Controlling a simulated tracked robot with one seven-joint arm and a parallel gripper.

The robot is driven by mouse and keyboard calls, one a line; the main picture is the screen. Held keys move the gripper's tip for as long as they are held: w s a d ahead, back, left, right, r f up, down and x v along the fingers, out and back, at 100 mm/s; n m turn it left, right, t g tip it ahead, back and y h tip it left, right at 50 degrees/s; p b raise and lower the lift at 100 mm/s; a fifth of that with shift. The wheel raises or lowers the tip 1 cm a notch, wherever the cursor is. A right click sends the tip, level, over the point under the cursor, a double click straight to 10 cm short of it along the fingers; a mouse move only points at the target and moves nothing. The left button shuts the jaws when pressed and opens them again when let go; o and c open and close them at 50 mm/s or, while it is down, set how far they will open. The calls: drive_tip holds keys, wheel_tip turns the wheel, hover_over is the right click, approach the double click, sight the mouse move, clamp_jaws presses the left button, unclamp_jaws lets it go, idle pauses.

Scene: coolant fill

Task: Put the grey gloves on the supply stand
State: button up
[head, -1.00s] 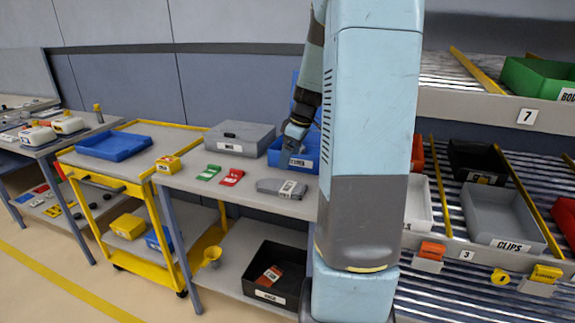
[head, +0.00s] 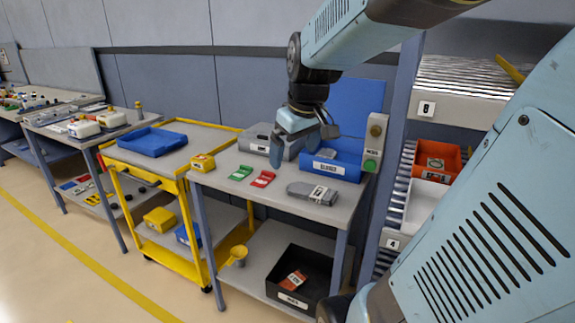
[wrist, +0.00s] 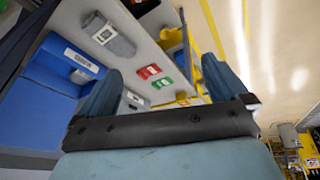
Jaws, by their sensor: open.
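A grey labelled bundle (head: 312,193), which looks like the grey gloves, lies on the front right of the grey-topped table (head: 262,212). It also shows at the upper left of the wrist view (wrist: 108,35). My gripper (head: 304,148) is open and empty, pointing down above the back of the table, near the blue bin (head: 337,167) and behind the bundle. Both fingers show in the wrist view (wrist: 162,78) with nothing between them. I cannot tell which piece of furniture is the supply stand.
A red and a green packet (head: 241,173) lie left of the bundle. A grey case (head: 262,139) stands behind them. A yellow cart (head: 140,158) with a blue tray (head: 152,141) adjoins on the left. A black bin (head: 298,272) is on the lower shelf. Roller racks stand at right.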

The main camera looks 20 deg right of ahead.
drive_tip(key=s+a+r+m+t, duration=0.1)
drive_tip(key=s+a+m, duration=0.2)
drive_tip(key=s, duration=0.7)
drive_tip(key=shift+a+r+t, duration=0.15)
drive_tip(key=shift+a+t, duration=0.15)
drive_tip(key=shift+a, duration=0.2)
drive_tip(key=shift+s, duration=0.1)
